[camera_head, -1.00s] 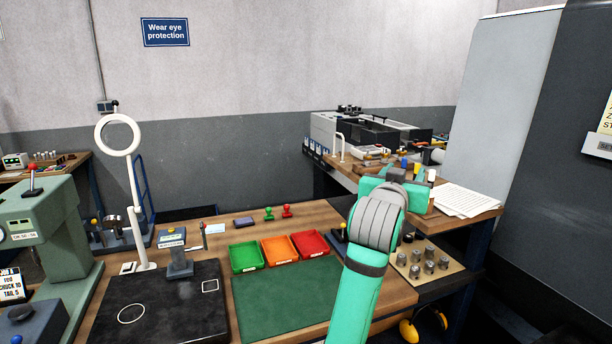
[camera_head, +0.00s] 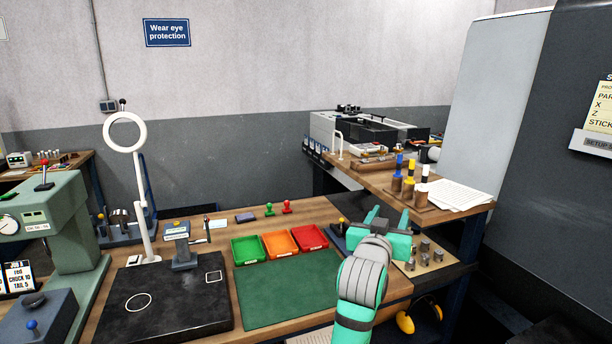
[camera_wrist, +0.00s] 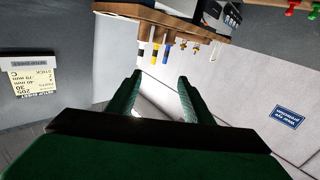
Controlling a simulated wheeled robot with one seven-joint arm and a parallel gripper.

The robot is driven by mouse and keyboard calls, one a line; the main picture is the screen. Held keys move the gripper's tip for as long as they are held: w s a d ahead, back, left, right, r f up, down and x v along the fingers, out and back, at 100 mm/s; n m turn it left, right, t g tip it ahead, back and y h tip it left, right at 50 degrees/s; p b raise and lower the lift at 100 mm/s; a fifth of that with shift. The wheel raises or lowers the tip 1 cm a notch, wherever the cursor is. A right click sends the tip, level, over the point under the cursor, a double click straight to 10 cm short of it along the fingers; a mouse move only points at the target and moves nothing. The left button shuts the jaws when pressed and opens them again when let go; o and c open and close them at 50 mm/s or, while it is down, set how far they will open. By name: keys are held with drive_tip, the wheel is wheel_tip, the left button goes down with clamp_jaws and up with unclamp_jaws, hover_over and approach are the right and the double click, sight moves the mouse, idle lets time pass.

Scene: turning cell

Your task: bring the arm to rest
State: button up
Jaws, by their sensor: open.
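My gripper (camera_head: 386,218) shows in the head view above the right end of the workbench, in front of the tan block with metal pieces. Its two green fingers are spread apart and point away towards the back. In the wrist view my gripper (camera_wrist: 160,90) shows both fingers apart with nothing between them. My green and grey arm reaches up from the bottom edge of the head view and hides part of the bench's right side.
The tan block (camera_head: 447,256) with several metal pieces lies close beside my gripper. Behind stands a side bench (camera_head: 470,212) with handled tools and papers (camera_head: 457,194). Green, orange and red trays (camera_head: 280,244) lie left. A grey cabinet (camera_head: 570,200) rises at right.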

drive_tip(key=s+a+f+n+y, duration=0.1)
drive_tip(key=s+a+f, duration=0.25)
drive_tip(key=f, duration=0.65)
drive_tip(key=s+a+f+n+y, duration=0.15)
drive_tip(key=s+f, duration=0.25)
drive_tip(key=f, duration=0.5)
drive_tip(key=s+a+f+n+y, duration=0.1)
drive_tip(key=s+a+f, duration=0.25)
drive_tip(key=f, duration=0.65)
drive_tip(key=s+a+f+y, duration=0.1)
drive_tip(key=s+a+f, duration=0.2)
drive_tip(key=s+f, duration=0.55)
drive_tip(key=s+a+f+n+y, duration=0.1)
drive_tip(key=s+a+f, duration=0.2)
drive_tip(key=s, duration=0.7)
drive_tip(key=s+a+f+n+y, duration=0.1)
drive_tip(key=s+a+f, duration=0.2)
drive_tip(key=s, duration=0.7)
drive_tip(key=s+a+r, duration=0.1)
drive_tip(key=s+r, duration=0.1)
drive_tip(key=s, duration=0.6)
drive_tip(key=s+a+r+m+y, duration=0.1)
drive_tip(key=s, duration=0.7)
drive_tip(key=shift+s+a+r+g, duration=0.35)
drive_tip(key=shift+a+g, duration=0.05)
drive_tip(key=c, duration=0.4)
drive_tip(key=shift+d, duration=0.1)
